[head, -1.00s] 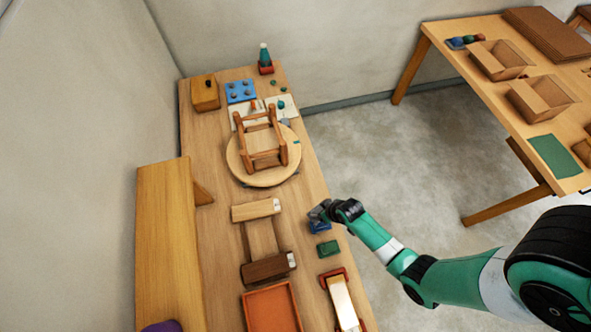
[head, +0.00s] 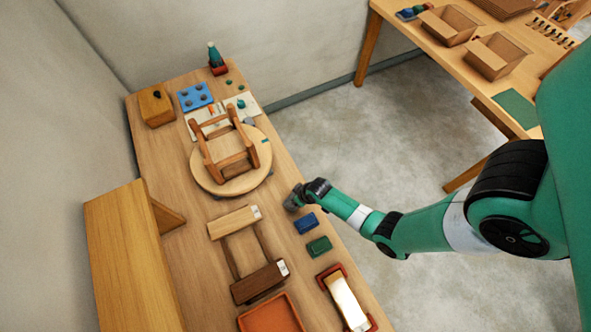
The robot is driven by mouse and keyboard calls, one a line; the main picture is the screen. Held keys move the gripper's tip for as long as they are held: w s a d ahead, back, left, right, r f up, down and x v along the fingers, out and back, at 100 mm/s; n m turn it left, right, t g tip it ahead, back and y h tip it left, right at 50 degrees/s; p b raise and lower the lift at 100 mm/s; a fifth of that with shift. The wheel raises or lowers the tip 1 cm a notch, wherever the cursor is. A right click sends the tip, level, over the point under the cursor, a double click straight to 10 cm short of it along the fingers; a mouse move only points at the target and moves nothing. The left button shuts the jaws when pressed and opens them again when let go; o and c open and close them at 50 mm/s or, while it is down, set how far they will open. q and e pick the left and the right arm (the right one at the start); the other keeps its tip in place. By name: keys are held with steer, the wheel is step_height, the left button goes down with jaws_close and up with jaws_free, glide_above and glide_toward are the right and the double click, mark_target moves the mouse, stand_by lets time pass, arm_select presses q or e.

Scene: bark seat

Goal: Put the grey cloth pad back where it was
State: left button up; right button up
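I cannot make out a grey cloth pad for certain. My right gripper (head: 292,203) is low at the right edge of the long wooden table (head: 180,235), just beyond a blue block or pad (head: 306,223) and apart from it. A greyish patch shows at its fingertips; I cannot tell whether this is cloth or the fingers themselves, nor whether they are open. A green block or pad (head: 318,246) lies nearer than the blue one. My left gripper is not in view.
A small wooden frame (head: 228,165) stands on a round board (head: 205,178). Nearby are a wooden clamp-like frame (head: 235,222), an orange tray (head: 270,316) and a red-ended wooden piece (head: 345,300). A yellowish wooden panel (head: 125,260) stands left. Another table (head: 450,50) holds open boxes.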

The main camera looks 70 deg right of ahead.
steer(key=shift+f, duration=0.6)
steer(key=shift+f, duration=0.15)
steer(key=o, duration=1.2)
steer(key=shift+o, duration=0.2)
